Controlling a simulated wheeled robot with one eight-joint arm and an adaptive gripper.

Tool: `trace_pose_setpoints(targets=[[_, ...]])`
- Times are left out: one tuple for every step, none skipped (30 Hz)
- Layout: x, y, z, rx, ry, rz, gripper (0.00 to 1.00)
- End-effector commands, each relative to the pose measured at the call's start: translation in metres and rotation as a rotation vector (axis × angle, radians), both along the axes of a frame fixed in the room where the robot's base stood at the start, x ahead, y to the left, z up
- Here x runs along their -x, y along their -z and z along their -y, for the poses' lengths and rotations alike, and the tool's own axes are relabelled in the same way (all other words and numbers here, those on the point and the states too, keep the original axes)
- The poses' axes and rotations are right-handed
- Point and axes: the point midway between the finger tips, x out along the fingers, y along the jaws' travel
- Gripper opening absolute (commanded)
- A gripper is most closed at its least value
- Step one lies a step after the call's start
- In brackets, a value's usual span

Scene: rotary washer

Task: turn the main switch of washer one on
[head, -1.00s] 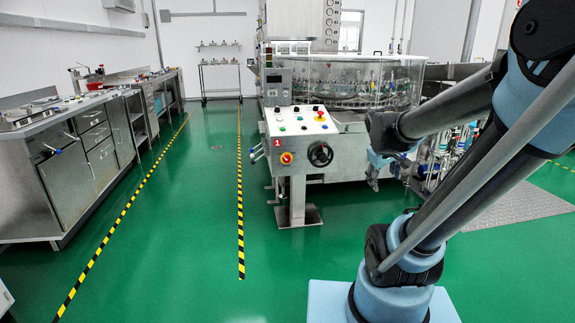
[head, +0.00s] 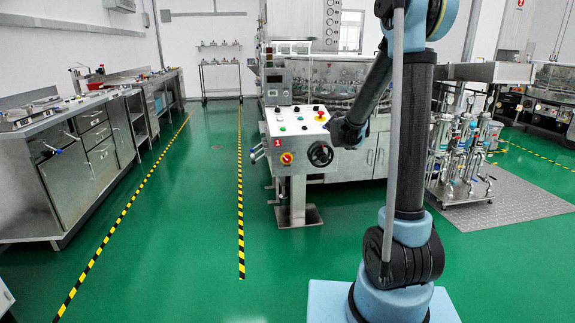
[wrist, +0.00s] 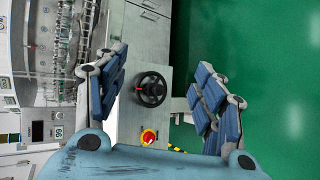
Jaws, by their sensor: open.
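The main switch (head: 286,158), a red knob on a yellow plate, is on the front of washer one's control box (head: 299,137), below a red "1" label (head: 277,143). A black handwheel (head: 320,153) is to its right. In the wrist view the red and yellow switch (wrist: 148,137) lies below the handwheel (wrist: 151,89). My gripper (wrist: 162,62) is open and empty, its blue fingers on either side of the handwheel in that picture, apart from the panel. In the head view my arm hides the gripper's fingers.
A red button on yellow (head: 320,116) and several small buttons are on the sloped panel top. The box stands on a pedestal (head: 297,205) on open green floor. Steel cabinets (head: 95,140) line the left. Bottle-like equipment (head: 465,140) stands at the right.

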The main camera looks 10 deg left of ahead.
Motion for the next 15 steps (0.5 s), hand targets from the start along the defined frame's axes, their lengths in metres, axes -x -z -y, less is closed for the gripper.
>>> trace_pose_setpoints(targets=[[-0.016,0.005,-0.010,0.040,-0.032,0.011,0.63],[-0.024,0.007,-0.016,0.065,-0.053,0.017,0.63],[-0.034,0.011,-0.023,0.099,-0.078,0.025,0.63],[-0.042,0.014,-0.028,0.126,-0.098,0.032,0.63],[-0.049,0.017,-0.034,0.151,-0.117,0.038,0.63],[-0.058,0.021,-0.041,0.187,-0.142,0.047,0.63],[-0.065,0.025,-0.047,0.212,-0.161,0.054,0.63],[-0.072,0.028,-0.053,0.239,-0.180,0.060,0.63],[-0.081,0.033,-0.062,0.274,-0.206,0.069,0.63],[-0.087,0.037,-0.068,0.301,-0.225,0.075,0.63],[-0.093,0.042,-0.074,0.327,-0.243,0.082,0.63],[-0.101,0.048,-0.083,0.363,-0.268,0.091,0.63],[-0.106,0.052,-0.089,0.390,-0.286,0.097,0.63],[-0.112,0.057,-0.096,0.416,-0.305,0.104,0.63],[-0.118,0.064,-0.105,0.452,-0.330,0.113,0.63]])
